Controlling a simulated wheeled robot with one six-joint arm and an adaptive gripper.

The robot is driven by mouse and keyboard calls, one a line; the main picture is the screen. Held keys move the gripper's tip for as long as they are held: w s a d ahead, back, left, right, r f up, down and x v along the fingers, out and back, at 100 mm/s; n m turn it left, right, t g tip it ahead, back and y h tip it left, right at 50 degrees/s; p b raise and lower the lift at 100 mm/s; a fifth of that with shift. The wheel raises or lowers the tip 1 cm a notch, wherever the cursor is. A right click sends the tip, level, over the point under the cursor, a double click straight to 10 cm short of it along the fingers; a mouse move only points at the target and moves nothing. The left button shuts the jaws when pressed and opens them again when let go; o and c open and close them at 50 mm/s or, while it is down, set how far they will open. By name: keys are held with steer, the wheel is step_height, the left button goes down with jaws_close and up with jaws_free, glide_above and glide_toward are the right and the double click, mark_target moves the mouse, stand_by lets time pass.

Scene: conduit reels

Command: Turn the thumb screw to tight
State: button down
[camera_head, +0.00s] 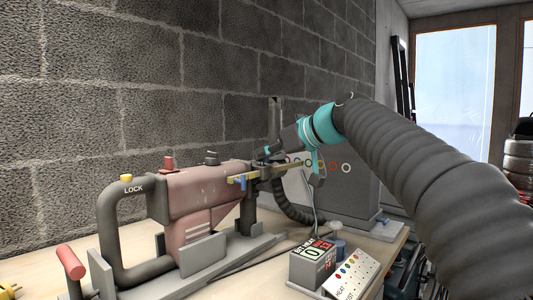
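A worn reddish machine (190,195) with a dark loop handle (108,225) marked LOCK stands on a grey base on the bench. A small dark knob (211,156) and a red knob (168,162) stick up from its top. I cannot tell which of these is the thumb screw. My gripper (267,152) reaches in from the right, by the machine's right end, right of the dark knob. Its fingers are small and dark against the parts behind, so their opening and any contact are unclear.
A dark control box (312,262) with a lit display and a white button panel (345,272) stand at the bench front. A grey cabinet (350,190) stands behind my gripper. A block wall (100,90) closes the back. A red-ended lever (70,262) sticks up front left.

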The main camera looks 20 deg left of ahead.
steer(key=shift+m+t, duration=0.3)
steer(key=shift+s+a+r+m+t+h, duration=0.1)
steer(key=shift+m+t+h, duration=0.35)
steer(key=shift+m+t, duration=0.15)
steer(key=shift+s+a+m+t+h, duration=0.1)
steer(key=shift+m+t+h, duration=0.4)
steer(key=shift+t, duration=0.1)
steer(key=shift+s+a+m+t+h+p, duration=0.1)
steer(key=shift+m+t+h+p, duration=1.1)
steer(key=shift+m+t+h, duration=0.6)
steer(key=m+h, duration=0.1)
steer(key=m+h+b, duration=0.1)
steer(key=m+h, duration=0.1)
steer(key=m+t+h, duration=0.1)
steer(key=m+h, duration=0.1)
steer(key=shift+a+f, duration=0.25)
steer(key=shift+a, duration=0.05)
steer(key=m+h, duration=0.3)
steer(key=shift+a+r+h+p, duration=0.1)
steer(key=shift+r+h+p, duration=0.1)
steer(key=shift+h+p, duration=0.1)
steer(key=shift+m+h+p, duration=0.55)
steer(key=shift+m+h, duration=0.4)
steer(key=shift+m, duration=0.05)
steer(key=shift+f+h, duration=0.2)
steer(key=shift+h, duration=0.1)
steer(key=c, duration=1.3)
jaws_free()
steer(key=shift+r, duration=0.1)
